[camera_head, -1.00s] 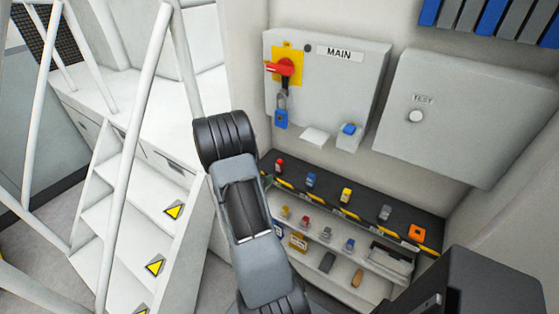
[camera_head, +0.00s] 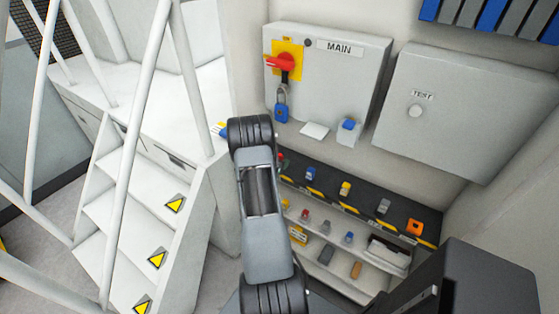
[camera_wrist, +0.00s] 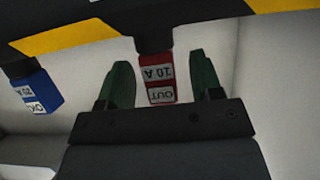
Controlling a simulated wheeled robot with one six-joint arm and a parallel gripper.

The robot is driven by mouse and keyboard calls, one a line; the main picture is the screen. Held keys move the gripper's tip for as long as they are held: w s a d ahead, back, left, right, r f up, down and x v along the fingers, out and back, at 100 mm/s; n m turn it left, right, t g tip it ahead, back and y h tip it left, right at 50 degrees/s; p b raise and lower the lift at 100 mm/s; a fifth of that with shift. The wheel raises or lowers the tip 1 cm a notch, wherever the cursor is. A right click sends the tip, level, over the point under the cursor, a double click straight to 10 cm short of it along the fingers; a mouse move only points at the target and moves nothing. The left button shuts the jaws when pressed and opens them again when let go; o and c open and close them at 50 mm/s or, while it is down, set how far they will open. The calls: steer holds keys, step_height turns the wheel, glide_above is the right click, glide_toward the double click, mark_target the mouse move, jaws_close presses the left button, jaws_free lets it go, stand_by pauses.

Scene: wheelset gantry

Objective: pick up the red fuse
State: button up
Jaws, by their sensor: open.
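The red fuse (camera_wrist: 158,72) shows in the wrist view between my gripper's two green fingers, with a white label reading "OUT 10 A" upside down. My gripper (camera_wrist: 162,82) is open, one finger on each side of the fuse, with a visible gap on the right and a narrower one on the left. The fuse's upper end meets a dark striped edge. In the head view, a red fuse (camera_head: 281,158) stands at the left end of the black shelf, partly behind my arm. My gripper is hidden there behind my arm.
A blue fuse (camera_wrist: 34,86) is beside the red one in the wrist view. The black shelf (camera_head: 370,203) also bears blue, yellow, grey and orange items; a lower white shelf (camera_head: 340,262) holds several more. The MAIN box (camera_head: 345,80) hangs above. Stairs (camera_head: 130,200) stand left.

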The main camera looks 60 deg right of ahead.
steer(key=shift+d+f, duration=0.2)
steer(key=shift+d, duration=0.2)
steer(key=shift+c, duration=0.4)
steer(key=c, duration=0.9)
